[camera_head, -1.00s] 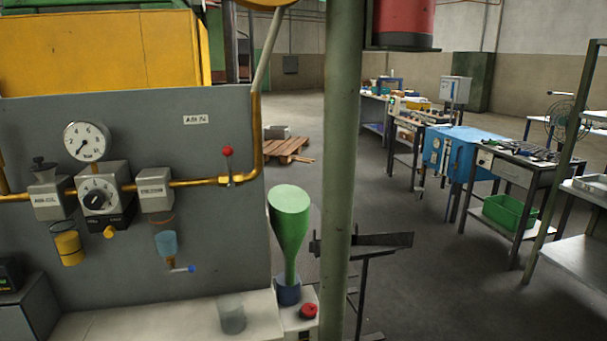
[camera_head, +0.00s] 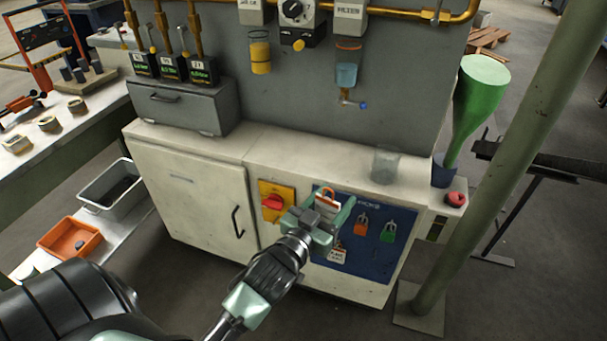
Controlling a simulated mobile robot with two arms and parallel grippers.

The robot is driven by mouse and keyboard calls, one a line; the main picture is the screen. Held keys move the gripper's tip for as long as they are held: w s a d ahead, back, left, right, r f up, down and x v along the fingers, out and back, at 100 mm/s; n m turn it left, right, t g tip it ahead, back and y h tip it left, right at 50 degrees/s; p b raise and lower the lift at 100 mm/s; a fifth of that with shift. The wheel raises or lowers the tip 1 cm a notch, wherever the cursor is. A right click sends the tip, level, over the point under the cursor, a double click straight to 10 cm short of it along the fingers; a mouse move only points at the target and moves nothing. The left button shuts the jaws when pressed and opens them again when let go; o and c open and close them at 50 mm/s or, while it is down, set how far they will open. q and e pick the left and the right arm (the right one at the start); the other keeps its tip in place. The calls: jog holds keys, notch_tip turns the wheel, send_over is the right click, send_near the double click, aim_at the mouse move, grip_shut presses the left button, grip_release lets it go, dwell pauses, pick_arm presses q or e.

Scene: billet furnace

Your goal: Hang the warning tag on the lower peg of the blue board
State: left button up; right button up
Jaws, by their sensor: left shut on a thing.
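The blue board (camera_head: 400,253) is on the front of the white cabinet. My left gripper (camera_head: 328,215) reaches up to the board's left part and covers some of it. It is shut on a small white and orange tag (camera_head: 327,200), which looks like the warning tag and shows between the fingers. A second white tag with red marks (camera_head: 337,254) shows just below the gripper. I cannot tell what holds it. The lower peg cannot be made out. My right gripper is not in view.
An orange padlock (camera_head: 361,224) and a green padlock (camera_head: 388,233) hang on the board right of my gripper. A red rotary switch on a yellow plate (camera_head: 274,203) is close on the left. A glass (camera_head: 384,166) stands on the ledge above. A green post (camera_head: 490,190) stands at right.

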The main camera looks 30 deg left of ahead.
pick_arm(q)
jog(key=w+a+n+y+b, duration=0.15)
jog(key=w+a+b, duration=0.35)
jog(key=w+a, duration=0.55)
jog(key=w+a+r+n+y+b, duration=0.1)
jog(key=w+a+r+y+b, duration=0.2)
jog(key=w+a+r, duration=0.3)
jog(key=w+a+b, duration=0.1)
jog(key=w+a, duration=0.1)
jog(key=a, duration=0.1)
jog(key=shift+g, duration=0.3)
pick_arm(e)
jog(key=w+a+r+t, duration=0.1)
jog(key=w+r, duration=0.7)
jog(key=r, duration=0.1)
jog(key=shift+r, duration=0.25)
pick_arm(q)
jog(key=shift+r+n, duration=0.1)
jog(key=shift+n, duration=0.15)
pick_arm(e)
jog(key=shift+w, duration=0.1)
